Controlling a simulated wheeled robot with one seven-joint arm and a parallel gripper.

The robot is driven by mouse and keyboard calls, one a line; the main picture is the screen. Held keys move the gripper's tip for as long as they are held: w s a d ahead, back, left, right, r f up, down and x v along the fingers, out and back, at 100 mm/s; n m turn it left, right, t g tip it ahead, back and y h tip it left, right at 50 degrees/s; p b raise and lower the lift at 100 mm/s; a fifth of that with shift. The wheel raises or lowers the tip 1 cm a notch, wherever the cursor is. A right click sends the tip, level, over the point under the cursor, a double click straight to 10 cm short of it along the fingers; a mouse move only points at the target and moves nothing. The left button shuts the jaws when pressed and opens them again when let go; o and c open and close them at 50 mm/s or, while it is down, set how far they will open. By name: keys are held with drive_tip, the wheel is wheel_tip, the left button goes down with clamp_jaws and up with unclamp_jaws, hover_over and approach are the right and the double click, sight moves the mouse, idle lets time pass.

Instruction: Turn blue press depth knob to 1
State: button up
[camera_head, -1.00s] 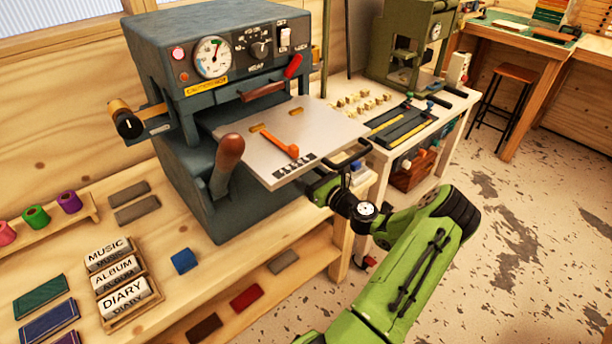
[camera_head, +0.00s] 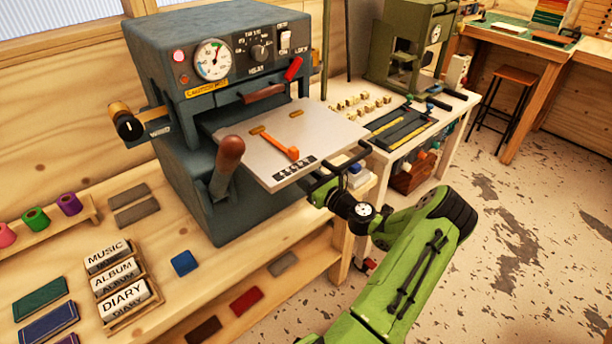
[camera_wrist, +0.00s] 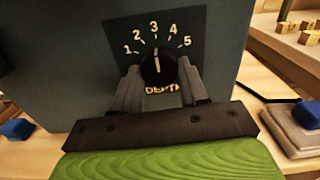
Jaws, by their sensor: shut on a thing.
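The blue-grey press (camera_head: 185,110) stands on the wooden bench in the head view. In the wrist view, the black depth knob (camera_wrist: 158,75) sits on its dark dial plate, with the word DEPTH below it and numbers 1 to 5 in an arc above. The knob's white pointer line points up, at about 3. My gripper (camera_wrist: 158,70) has its two grey fingers on the left and right sides of the knob, shut on it. In the head view my gripper (camera_head: 340,175) is at the press's right side, below the metal plate; its fingertips and the knob are hidden there.
The press's metal plate (camera_head: 320,135) juts out just above my gripper. A brown-knobbed lever (camera_head: 230,155) is at its front. A side table with tools (camera_head: 400,130) stands close on the right. A blue block (camera_head: 184,263) lies on the bench.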

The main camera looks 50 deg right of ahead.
drive_tip(key=n+b, duration=0.2)
drive_tip(key=n, duration=0.9)
drive_tip(key=shift+d+b, duration=0.1)
drive_tip(key=shift+b, duration=0.25)
drive_tip(key=shift+n, duration=0.3)
drive_tip(key=o, duration=1.1)
drive_tip(key=shift+c, duration=0.2)
drive_tip(key=shift+s, duration=0.15)
drive_tip(key=p+v, duration=0.2)
drive_tip(key=v, duration=1.3)
drive_tip(key=shift+s, duration=0.3)
drive_tip(key=shift+s, duration=0.1)
